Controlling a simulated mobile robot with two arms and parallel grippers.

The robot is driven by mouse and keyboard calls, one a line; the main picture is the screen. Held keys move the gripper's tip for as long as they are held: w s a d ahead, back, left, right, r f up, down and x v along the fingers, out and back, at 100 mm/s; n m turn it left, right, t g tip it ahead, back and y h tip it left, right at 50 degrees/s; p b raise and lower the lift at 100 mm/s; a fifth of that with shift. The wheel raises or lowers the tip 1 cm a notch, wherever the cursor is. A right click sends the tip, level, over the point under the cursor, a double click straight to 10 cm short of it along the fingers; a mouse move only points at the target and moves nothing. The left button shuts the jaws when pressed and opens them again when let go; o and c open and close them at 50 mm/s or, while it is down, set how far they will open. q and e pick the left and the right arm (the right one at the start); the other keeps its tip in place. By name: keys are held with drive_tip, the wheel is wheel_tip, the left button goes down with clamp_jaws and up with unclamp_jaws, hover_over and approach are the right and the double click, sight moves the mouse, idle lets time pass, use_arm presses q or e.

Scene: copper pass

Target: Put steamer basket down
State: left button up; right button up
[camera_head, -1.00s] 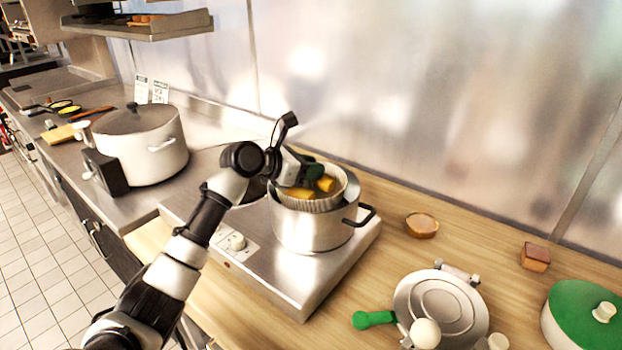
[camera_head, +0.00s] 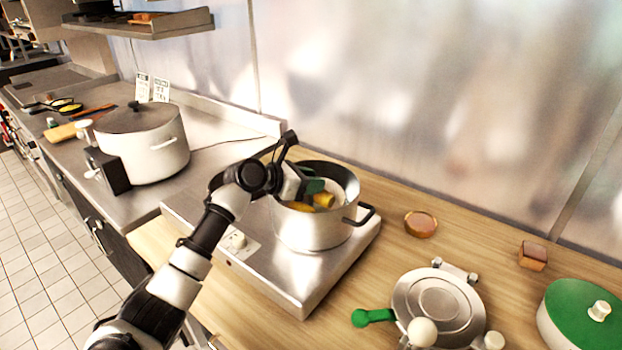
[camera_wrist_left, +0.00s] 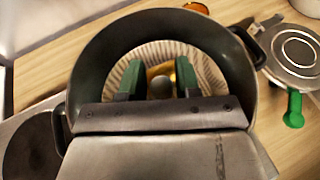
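The steamer basket (camera_wrist_left: 152,52), pale and ribbed with yellow pieces (camera_head: 323,200) in it, sits down inside the steel pot (camera_head: 306,230). Its rim is below the pot's rim. My left gripper (camera_head: 310,186) reaches into the pot from above. Whether the basket touches the pot's bottom is hidden. My right gripper is not in view.
The pot stands on a steel burner unit (camera_head: 300,283) on a wooden counter. A large lidded pot (camera_head: 150,150) is at left. A steel lid-like disc (camera_head: 440,300), a green-handled tool (camera_head: 373,318), a small brown bowl (camera_head: 420,224) and a green lid (camera_head: 580,318) lie at right.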

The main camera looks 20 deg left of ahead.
use_arm(q)
drive_tip(key=o, duration=0.3)
drive_tip(key=shift+s+f, duration=0.1)
drive_tip(key=shift+f, duration=0.4)
drive_tip(key=shift+r+b, duration=0.25)
drive_tip(key=shift+b, duration=0.2)
drive_tip(key=r+b+v, duration=0.1)
drive_tip(key=v, duration=1.1)
drive_tip(key=shift+r, duration=0.2)
